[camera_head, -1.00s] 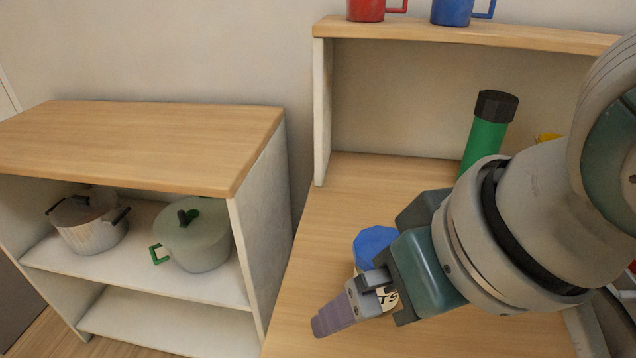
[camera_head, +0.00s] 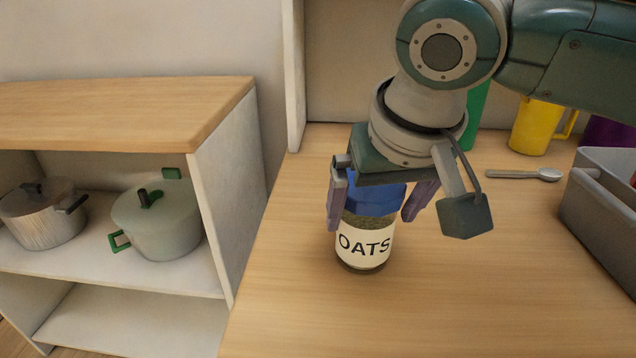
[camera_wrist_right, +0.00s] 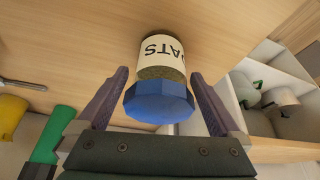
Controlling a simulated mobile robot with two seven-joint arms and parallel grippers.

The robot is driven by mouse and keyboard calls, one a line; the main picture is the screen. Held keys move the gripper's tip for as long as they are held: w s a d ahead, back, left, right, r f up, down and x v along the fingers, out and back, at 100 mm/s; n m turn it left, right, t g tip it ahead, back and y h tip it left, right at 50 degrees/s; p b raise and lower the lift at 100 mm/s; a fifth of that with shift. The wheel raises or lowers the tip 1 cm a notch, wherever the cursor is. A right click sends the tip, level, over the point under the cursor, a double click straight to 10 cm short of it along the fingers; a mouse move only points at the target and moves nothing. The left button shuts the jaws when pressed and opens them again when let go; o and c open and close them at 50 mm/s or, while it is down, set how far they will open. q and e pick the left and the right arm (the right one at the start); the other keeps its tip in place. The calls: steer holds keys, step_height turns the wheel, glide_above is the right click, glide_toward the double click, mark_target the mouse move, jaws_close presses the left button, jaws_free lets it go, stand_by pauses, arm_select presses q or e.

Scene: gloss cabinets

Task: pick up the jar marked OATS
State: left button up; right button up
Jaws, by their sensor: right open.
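The jar marked OATS (camera_head: 364,243) stands upright on the wooden counter, with a blue lid and a white label facing me. It also shows in the right wrist view (camera_wrist_right: 160,60), with its blue lid toward the camera. My right gripper (camera_head: 372,222) points down over the jar. It is open, with one purple finger on each side of the blue lid; a gap shows between lid and fingers in the wrist view. My left gripper is not in view.
A grey bin (camera_head: 602,205) stands at the right, with a spoon (camera_head: 525,174) lying near it. A yellow mug (camera_head: 537,126) and a green container (camera_head: 476,112) stand behind. A lower shelf unit at left holds a metal pot (camera_head: 43,213) and a green-grey pot (camera_head: 158,220). The counter's front is clear.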

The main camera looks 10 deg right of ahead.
steer(key=b+x, duration=0.1)
steer(key=x, duration=0.3)
steer(key=shift+f, duration=0.2)
steer(key=c, duration=1.3)
steer(key=shift+r, duration=0.1)
steer(key=shift+c, duration=0.5)
steer(key=shift+r, duration=0.1)
